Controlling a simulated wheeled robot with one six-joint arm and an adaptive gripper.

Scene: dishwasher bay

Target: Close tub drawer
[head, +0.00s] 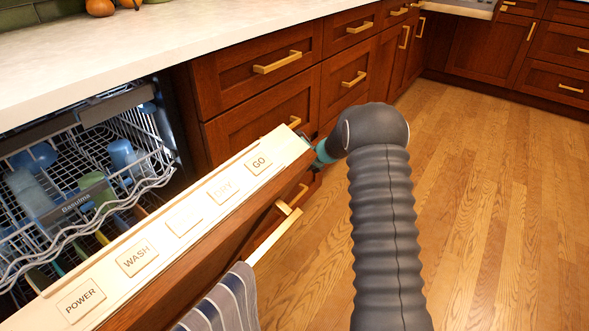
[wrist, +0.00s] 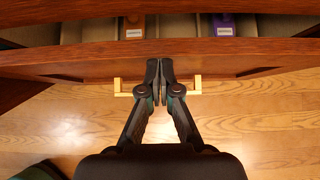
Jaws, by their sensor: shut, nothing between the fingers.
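In the wrist view, a wooden drawer (wrist: 230,60) stands pulled open, its interior visible beyond its front. A brass bar handle (wrist: 196,86) is on its front, partly hidden behind my fingers. My gripper (wrist: 160,68) is shut and empty, its fingertips overlapping the middle of the drawer front, between the handle's two ends. I cannot tell whether they touch the wood. Inside are an item with an orange label (wrist: 134,32) and one with a purple label (wrist: 223,28). In the head view, the drawer and my fingertips are mostly hidden behind the dishwasher door and my arm.
The dishwasher door (head: 184,219) is partly open, with a striped towel (head: 225,305) on its bar. A rack (head: 125,165) holding cups shows inside. Closed drawers with brass handles (head: 277,62) line the counter. The wooden floor (head: 480,200) on the right is clear.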

